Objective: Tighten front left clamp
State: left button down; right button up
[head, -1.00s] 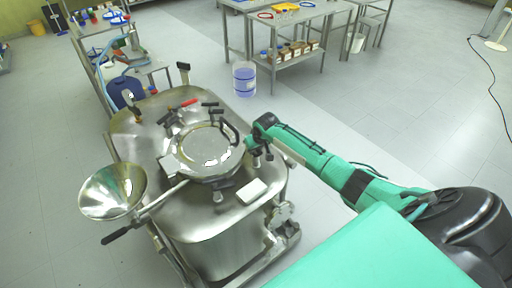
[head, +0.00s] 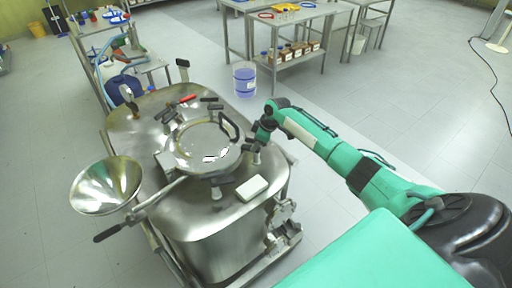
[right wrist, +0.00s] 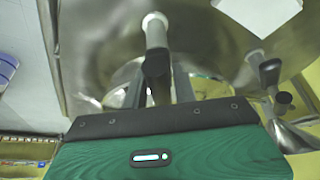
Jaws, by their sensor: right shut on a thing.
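The steel reactor (head: 160,227) has a round lid (head: 190,150) ringed by several clamps with black handles. One clamp (head: 216,188) sits at the lid's near edge. Another clamp (head: 253,158) sits at its right edge, beside my right gripper (head: 262,133). My right gripper is shut on a clamp handle there; its fingertips are partly hidden. In the right wrist view, a dark handle with a pale end (right wrist: 156,62) stands in front of my green gripper body, and another clamp handle (right wrist: 270,74) is at right. My left gripper is not in view.
A funnel (head: 104,184) sticks out at the reactor's left, with a black-ended lever (head: 110,232) nearby. A white block (head: 252,187) lies on the reactor top. A bucket of bluish liquid (head: 244,80) stands on the floor behind.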

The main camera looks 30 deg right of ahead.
jog(key=shift+s+f+n+g+b, duration=0.15)
jog(key=shift+n+g+b, duration=0.2)
jog(key=shift+n, duration=0.25)
jog(key=shift+o, duration=0.2)
jog(key=shift+a, duration=0.1)
jog(key=o, duration=0.8)
